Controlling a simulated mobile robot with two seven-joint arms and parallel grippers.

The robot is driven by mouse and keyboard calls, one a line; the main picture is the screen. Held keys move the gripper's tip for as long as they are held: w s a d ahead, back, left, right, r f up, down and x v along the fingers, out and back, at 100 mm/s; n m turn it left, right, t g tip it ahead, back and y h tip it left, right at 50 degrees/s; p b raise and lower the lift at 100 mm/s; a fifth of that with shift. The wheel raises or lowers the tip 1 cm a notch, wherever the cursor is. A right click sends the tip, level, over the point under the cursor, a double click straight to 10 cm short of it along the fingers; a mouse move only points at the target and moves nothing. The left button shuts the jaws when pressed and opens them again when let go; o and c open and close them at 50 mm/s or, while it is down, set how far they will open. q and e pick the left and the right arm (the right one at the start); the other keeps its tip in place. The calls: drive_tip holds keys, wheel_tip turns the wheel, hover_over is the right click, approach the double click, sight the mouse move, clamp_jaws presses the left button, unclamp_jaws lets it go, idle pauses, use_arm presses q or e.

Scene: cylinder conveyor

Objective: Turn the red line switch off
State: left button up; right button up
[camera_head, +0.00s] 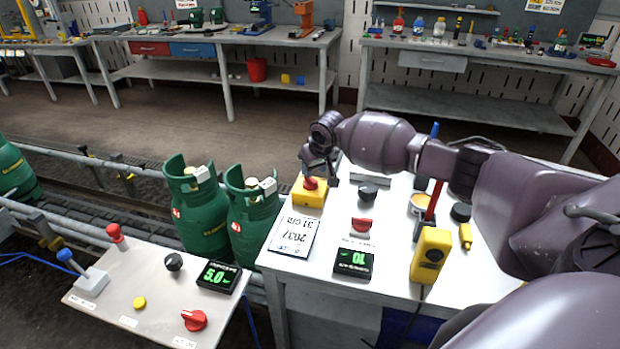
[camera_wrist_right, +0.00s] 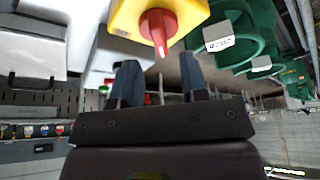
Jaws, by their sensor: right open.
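The red switch knob (camera_head: 310,183) sits on a yellow box (camera_head: 308,198) at the far left corner of the white table. In the right wrist view the red knob (camera_wrist_right: 158,27) with a pale pointer mark shows on the yellow box (camera_wrist_right: 190,12), just beyond the fingertips. My right gripper (camera_head: 319,178) is right at the box, partly over the knob in the head view. In the wrist view its two fingers (camera_wrist_right: 160,68) are apart with nothing between them, and the knob lies ahead of the gap. I cannot tell whether they touch it. My left gripper is not in view.
The white table (camera_head: 282,262) also holds a red knob (camera_head: 361,225), a display (camera_head: 353,263), a sign (camera_head: 293,235) and a yellow handheld device (camera_head: 430,256). Green cylinders (camera_head: 252,215) stand on the conveyor to the left. A control panel (camera_head: 150,320) with levers is at front left.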

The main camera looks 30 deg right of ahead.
sight(311, 181)
drive_tip(key=shift+b+x, duration=0.5)
drive_tip(key=shift+x, duration=1.9)
drive_tip(key=shift+c, duration=0.3)
drive_tip(key=shift+r, duration=0.1)
clamp_jaws()
